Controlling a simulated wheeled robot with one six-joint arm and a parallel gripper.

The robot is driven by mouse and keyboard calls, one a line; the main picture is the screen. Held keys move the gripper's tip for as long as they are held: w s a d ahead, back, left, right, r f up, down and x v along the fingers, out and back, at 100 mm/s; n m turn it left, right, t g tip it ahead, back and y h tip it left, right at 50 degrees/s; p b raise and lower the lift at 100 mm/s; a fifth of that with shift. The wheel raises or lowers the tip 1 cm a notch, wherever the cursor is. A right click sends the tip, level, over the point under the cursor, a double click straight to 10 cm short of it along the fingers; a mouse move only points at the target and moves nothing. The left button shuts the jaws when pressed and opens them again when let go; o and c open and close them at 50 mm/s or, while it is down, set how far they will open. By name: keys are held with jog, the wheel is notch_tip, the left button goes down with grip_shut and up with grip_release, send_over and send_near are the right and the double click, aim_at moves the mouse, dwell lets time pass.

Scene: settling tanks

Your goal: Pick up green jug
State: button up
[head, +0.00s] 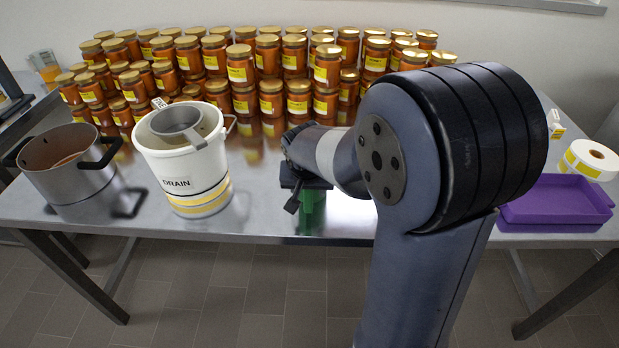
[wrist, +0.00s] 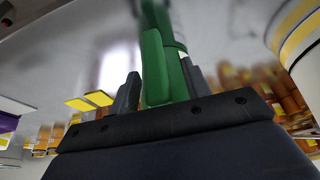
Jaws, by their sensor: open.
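The green jug (head: 313,208) stands on the metal table near its front edge, mostly hidden behind and below my gripper (head: 297,190) in the head view. In the wrist view the green jug (wrist: 172,62) shows close up, its handle-like part nearest the camera. My gripper (wrist: 162,88) is open there, with one dark finger to the left of the green part and the other to the right. I cannot tell whether either finger touches the jug. The jug's far end is cut off at the top of the wrist view.
A white drain bucket (head: 180,165) with a sieve and a steel pot (head: 70,175) stand at left. Many honey jars (head: 270,98) fill the back of the table. A purple tray (head: 556,203) and a label roll (head: 589,160) are at right. My arm hides the table's middle right.

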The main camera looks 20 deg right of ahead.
jog(key=shift+w+d+f, duration=0.1)
jog(key=shift+w+f, duration=0.15)
jog(key=shift+f, duration=0.45)
jog(key=shift+c, duration=0.2)
grip_shut()
